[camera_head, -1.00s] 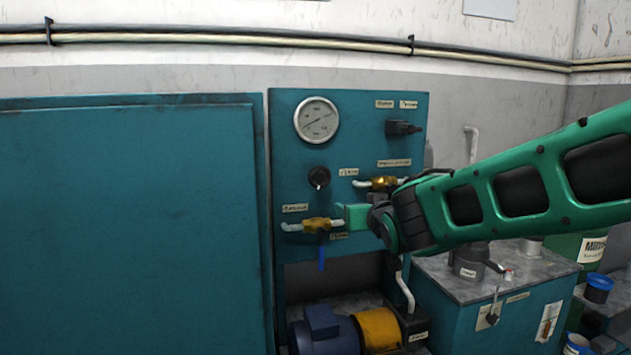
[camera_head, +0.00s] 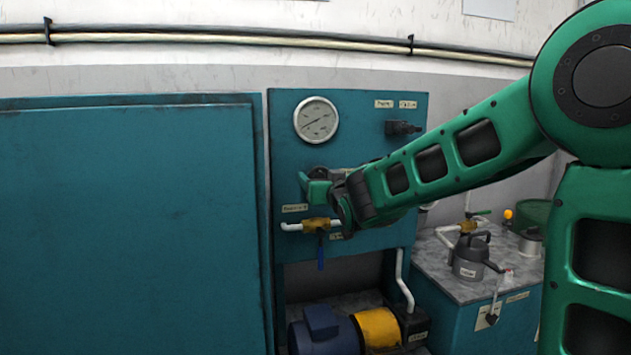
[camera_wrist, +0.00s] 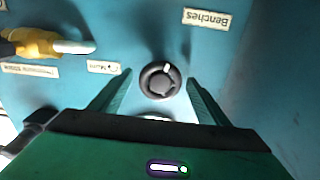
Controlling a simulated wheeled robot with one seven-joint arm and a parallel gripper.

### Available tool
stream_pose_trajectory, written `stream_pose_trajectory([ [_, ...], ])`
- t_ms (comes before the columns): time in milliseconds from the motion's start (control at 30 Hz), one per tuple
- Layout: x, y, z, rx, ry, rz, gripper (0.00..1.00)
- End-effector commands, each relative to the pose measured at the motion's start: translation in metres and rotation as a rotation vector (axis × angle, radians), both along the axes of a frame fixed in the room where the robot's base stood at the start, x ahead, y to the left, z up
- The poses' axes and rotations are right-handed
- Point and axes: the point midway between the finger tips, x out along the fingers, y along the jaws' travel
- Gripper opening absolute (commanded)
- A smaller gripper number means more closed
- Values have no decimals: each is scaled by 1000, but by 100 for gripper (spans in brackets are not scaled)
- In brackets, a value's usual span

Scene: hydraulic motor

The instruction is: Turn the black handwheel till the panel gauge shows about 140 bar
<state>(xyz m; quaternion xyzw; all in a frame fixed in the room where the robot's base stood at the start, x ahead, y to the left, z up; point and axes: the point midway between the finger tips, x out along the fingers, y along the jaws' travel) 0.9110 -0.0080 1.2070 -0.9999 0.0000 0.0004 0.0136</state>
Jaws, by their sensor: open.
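The black handwheel (camera_wrist: 160,80), a small round knob with a pale mark on its rim, shows in the wrist view on the blue-green panel. My gripper (camera_wrist: 158,77) is open, its two green fingers on either side of the handwheel in that view. I cannot tell whether they touch it. In the head view my gripper (camera_head: 317,184) is in front of the panel, and it hides the handwheel. The round white panel gauge (camera_head: 316,120) is above the gripper in clear view. Its needle slants, but the scale is too small to read.
A brass valve (camera_head: 316,225) with a blue lever sits just below my gripper. Another black fitting (camera_head: 402,128) is at the panel's upper right. A blue and yellow motor (camera_head: 345,330) stands below.

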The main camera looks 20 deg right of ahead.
Motion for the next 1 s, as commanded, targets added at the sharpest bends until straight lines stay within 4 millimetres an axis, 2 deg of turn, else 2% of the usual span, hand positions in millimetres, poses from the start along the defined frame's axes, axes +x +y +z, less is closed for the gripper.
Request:
stream_pose_trajectory([
  [200,14,0,-1,0,1,0,69],
  [467,15,0,0,0,0,0,69],
  [500,15,0,0,0,0,0,67],
  [667,15,0,0,0,0,0,29],
  [700,15,0,0,0,0,0,28],
  [733,15,13,-1,0,1,6,28],
  [800,15,5,0,1,0,2,28],
  [1000,15,2,0,33,0,3,28],
])
